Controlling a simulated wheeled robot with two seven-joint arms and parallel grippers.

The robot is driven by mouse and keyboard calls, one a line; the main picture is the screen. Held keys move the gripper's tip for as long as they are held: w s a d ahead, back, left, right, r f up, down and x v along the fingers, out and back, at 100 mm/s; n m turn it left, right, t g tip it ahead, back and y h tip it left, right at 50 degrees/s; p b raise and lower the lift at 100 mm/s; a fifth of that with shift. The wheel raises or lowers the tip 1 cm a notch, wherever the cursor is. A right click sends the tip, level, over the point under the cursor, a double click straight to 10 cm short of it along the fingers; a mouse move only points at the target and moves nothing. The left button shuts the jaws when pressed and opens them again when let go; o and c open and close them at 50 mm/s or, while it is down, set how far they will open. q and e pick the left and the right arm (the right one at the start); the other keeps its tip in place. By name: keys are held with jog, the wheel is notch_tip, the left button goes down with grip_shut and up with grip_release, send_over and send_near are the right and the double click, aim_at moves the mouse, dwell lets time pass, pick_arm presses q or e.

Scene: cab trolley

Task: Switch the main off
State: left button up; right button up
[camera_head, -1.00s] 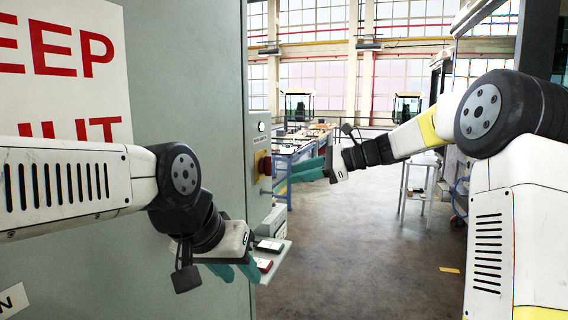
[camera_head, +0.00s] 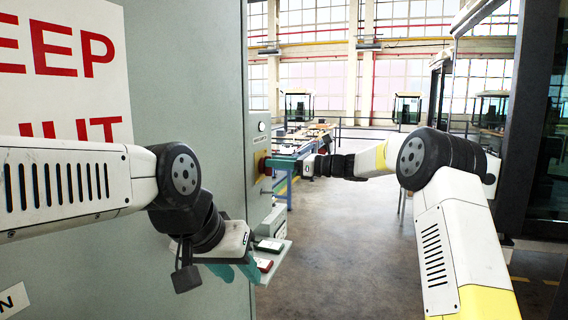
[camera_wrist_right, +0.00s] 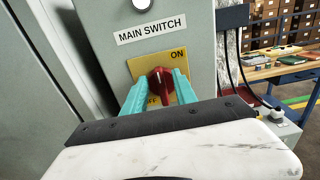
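The main switch is a red rotary knob (camera_wrist_right: 160,84) on a yellow plate (camera_wrist_right: 180,57), with "ON" at its upper right and "OFF" partly hidden at its lower left. A "MAIN SWITCH" label (camera_wrist_right: 150,29) is above it. In the head view the switch (camera_head: 262,163) is on the cabinet's narrow side. My right gripper (camera_wrist_right: 159,88) has its teal fingers on either side of the knob, with small gaps seeming to show; contact is unclear. It also shows in the head view (camera_head: 278,162). My left gripper (camera_head: 236,271) hangs lower, fingers apart and empty, by the cabinet front.
The grey cabinet (camera_head: 190,90) fills the left, with a white warning sign (camera_head: 70,60). A workbench (camera_head: 305,140) stands behind. The floor (camera_head: 350,250) is clear.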

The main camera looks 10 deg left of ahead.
jog(key=shift+a, duration=0.1)
grip_shut()
dwell(0.4)
jog(key=n, duration=0.4)
jog(key=s+n, duration=0.1)
jog(key=n, duration=0.4)
jog(key=f+n, duration=0.1)
jog(key=n, duration=0.3)
jog(key=shift+s+a+n, duration=0.1)
jog(key=shift+s+n, duration=0.1)
jog(key=shift+n, duration=0.2)
jog(key=shift+f+n, duration=0.2)
jog(key=shift+n, duration=0.85)
jog(key=shift+f+n, duration=0.15)
jog(key=shift+n, duration=0.9)
